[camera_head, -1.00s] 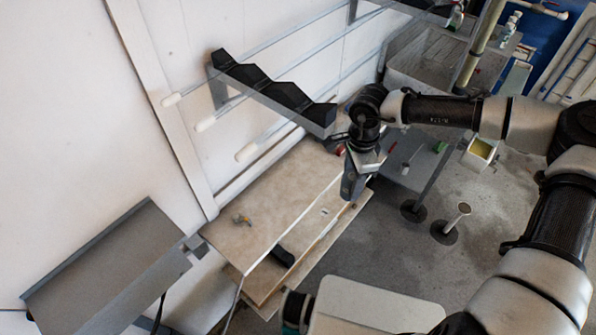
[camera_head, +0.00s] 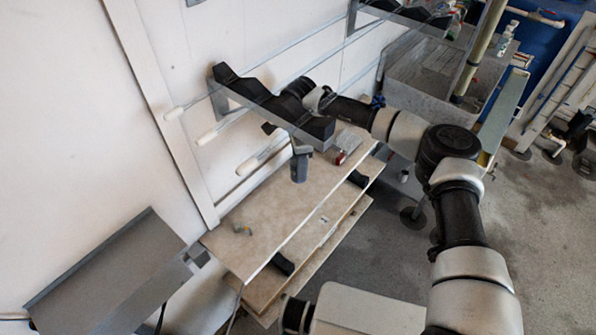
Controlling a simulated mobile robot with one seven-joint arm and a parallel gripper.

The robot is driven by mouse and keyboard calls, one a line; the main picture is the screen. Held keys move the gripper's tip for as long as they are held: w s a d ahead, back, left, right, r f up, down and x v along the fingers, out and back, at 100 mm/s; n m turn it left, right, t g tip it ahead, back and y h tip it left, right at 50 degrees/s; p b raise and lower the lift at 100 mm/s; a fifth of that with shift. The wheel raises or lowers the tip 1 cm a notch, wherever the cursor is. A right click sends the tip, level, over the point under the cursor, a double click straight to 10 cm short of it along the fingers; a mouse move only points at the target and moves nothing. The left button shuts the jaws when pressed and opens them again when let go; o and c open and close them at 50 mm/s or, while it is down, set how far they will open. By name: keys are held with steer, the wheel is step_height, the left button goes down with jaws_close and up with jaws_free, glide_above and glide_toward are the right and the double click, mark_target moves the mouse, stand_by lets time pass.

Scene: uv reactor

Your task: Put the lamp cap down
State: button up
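My gripper (camera_head: 300,166) shows as a grey end hanging just below the black stepped rack, above the wooden bench top (camera_head: 262,205). The rack hides part of my wrist. The fingertips are too small and dark to read, and I cannot make out a lamp cap in them. A small grey and yellow item (camera_head: 242,229) lies on the left part of the bench top, apart from my gripper. I cannot tell whether it is a lamp cap.
The black stepped rack (camera_head: 262,97) juts from the wall close to my arm. White-ended tubes (camera_head: 207,138) run along the wall. A red item (camera_head: 341,157) lies at the bench's right end. A grey panel (camera_head: 110,270) stands left. The bench middle is clear.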

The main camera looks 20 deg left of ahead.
step_height(320, 180, down, 4)
steer(key=shift+s+a+r, duration=0.1)
steer(key=shift+r, duration=0.15)
steer(key=shift+a+f+p, duration=0.15)
steer(key=shift+f+p, duration=0.1)
steer(key=shift+p, duration=0.1)
steer(key=shift+f, duration=0.6)
steer(key=o, duration=1.4)
steer(key=shift+r+b, duration=0.3)
steer(key=shift+r, duration=4.1)
